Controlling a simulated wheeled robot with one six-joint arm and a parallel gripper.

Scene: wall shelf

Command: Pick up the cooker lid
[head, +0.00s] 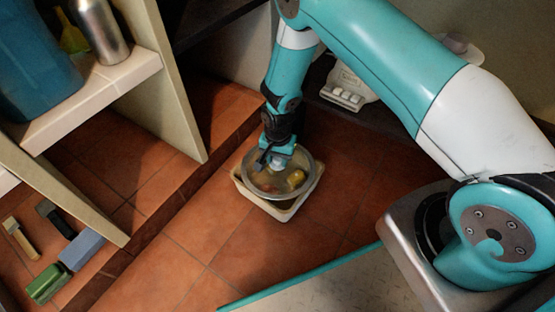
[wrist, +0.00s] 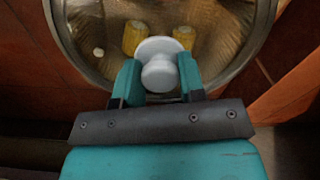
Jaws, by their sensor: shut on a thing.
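The cooker lid (head: 277,177) is a round, see-through lid with a metal rim. It lies over a pale, squarish cooker (head: 292,211) on the tiled floor; I cannot tell whether it touches the cooker. My gripper (head: 277,160) comes down from above onto the lid's middle. In the wrist view, my gripper (wrist: 158,80) has its two teal fingers on either side of the white knob, shut on it. The lid (wrist: 225,55) fills the upper part of that view, with yellow pieces showing through the glass.
A pale device with buttons (head: 347,88) stands behind, to the right. At left, a shelf (head: 95,100) holds a blue container (head: 35,60) and a metal bottle (head: 99,30). Brushes and a green-and-blue item (head: 65,268) lie lower left. Tiles in front of the cooker are clear.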

